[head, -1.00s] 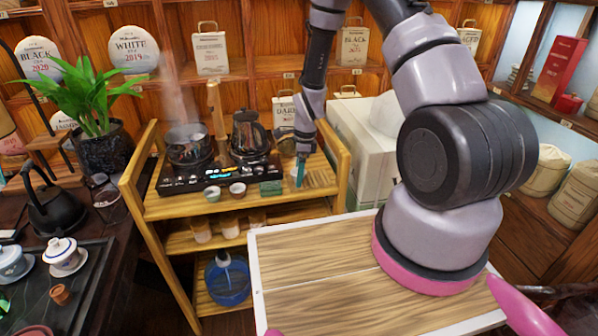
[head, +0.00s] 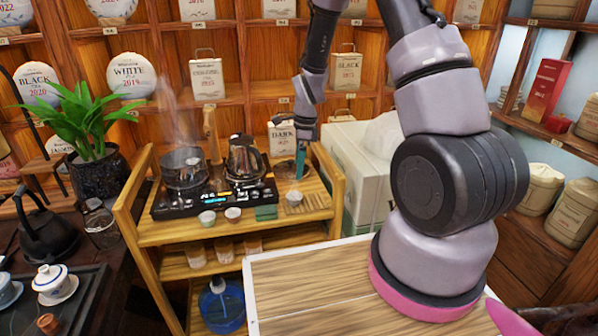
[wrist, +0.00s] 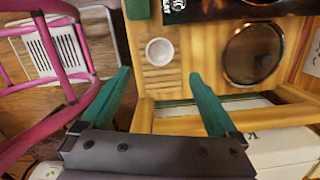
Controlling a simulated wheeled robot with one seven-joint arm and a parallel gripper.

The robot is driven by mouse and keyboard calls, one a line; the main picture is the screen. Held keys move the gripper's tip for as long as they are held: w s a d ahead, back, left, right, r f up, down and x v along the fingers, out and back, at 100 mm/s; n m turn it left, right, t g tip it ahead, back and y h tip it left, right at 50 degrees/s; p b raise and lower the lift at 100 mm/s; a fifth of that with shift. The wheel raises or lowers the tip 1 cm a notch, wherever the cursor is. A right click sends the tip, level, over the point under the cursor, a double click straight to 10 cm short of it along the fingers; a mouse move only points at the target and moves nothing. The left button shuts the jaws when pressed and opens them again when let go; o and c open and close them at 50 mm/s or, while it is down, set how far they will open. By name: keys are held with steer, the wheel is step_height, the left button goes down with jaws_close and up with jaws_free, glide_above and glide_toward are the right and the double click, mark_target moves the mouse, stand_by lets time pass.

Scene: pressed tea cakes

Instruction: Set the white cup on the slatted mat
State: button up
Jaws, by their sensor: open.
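The white cup (head: 294,197) stands upright on the slatted mat (head: 316,203) at the right end of the wooden cart's top. In the wrist view the cup (wrist: 160,51) is seen from above, near the far part of the mat (wrist: 160,85), and looks empty.
Two small cups (head: 207,217) (head: 232,214) and a green block (head: 266,212) stand left of the mat. A white box (head: 358,165) stands right of the cart.

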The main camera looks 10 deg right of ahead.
steer(key=s+d+r+n+t, duration=0.2)
steer(key=s+r+n, duration=0.15)
steer(key=r, duration=0.85)
steer(key=s+d+r+n+t, duration=0.1)
steer(key=s+r+n, duration=0.25)
steer(key=r, duration=0.85)
steer(key=s+d+r+n+t, duration=0.2)
steer(key=s+r+n+t, duration=0.2)
steer(key=s+r+n, duration=0.5)
steer(key=s+r, duration=0.3)
steer(key=s, duration=0.3)
steer(key=shift+d+r+y, duration=0.15)
steer(key=shift+d+y, duration=0.15)
steer(key=shift+d, duration=0.05)
